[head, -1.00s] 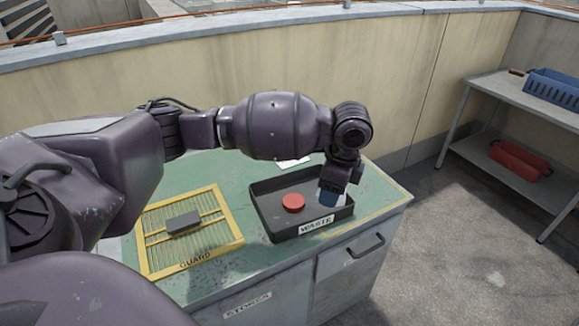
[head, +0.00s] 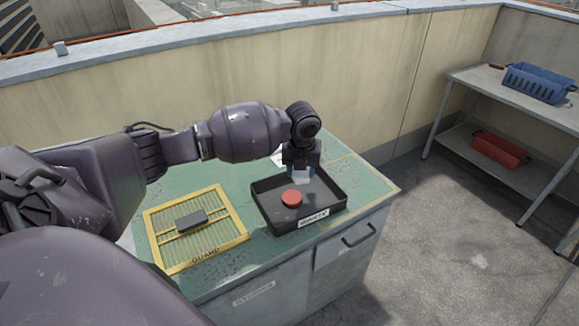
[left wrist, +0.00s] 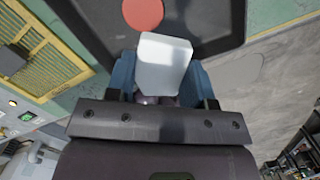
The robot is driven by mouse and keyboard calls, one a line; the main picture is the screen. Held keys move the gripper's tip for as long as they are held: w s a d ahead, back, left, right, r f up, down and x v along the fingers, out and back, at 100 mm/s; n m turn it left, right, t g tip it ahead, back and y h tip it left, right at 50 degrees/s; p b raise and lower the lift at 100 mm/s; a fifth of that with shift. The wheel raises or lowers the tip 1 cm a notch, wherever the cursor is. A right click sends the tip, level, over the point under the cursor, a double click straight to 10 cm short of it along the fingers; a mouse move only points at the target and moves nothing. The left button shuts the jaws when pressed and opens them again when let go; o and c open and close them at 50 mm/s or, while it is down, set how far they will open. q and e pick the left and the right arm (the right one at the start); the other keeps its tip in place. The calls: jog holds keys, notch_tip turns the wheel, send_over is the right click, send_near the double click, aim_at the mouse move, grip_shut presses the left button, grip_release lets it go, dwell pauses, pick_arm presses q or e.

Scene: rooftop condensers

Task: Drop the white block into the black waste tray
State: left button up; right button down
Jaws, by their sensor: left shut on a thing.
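The black waste tray (head: 268,221) sits on the green cabinet top, with a label on its front wall. A red round piece (head: 291,198) lies inside it. My left gripper (head: 303,178) is over the tray's back part, pointing down, shut on the white block (left wrist: 163,62). The block shows between the blue fingertips in the left wrist view, and a pale bit of it shows in the head view. The red piece is also in the left wrist view (left wrist: 143,12), just beyond the block. My right gripper is not in view.
A yellow guard grille (head: 160,238) with a dark grey block (head: 191,220) on it lies left of the tray. A shelf at right holds a blue crate (head: 538,84) and a red bin (head: 500,150). A wall runs behind the cabinet.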

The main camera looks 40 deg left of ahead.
pick_arm(q)
jog(key=a+f+m, duration=0.1)
jog(key=f, duration=0.1)
jog(key=f+m+b, duration=0.1)
jog(key=f, duration=0.1)
jog(key=a+f+m+b, duration=0.1)
jog(key=f, duration=0.1)
jog(key=shift+s+a+f+m, duration=0.15)
jog(key=shift+s+a+m, duration=0.1)
jog(key=shift+a+m, duration=0.15)
jog(key=shift+f, duration=0.5)
jog(key=o, duration=0.9)
jog(key=shift+o, duration=0.3)
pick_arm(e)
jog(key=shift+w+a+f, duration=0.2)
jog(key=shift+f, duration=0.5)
pick_arm(q)
jog(key=shift+r, duration=0.1)
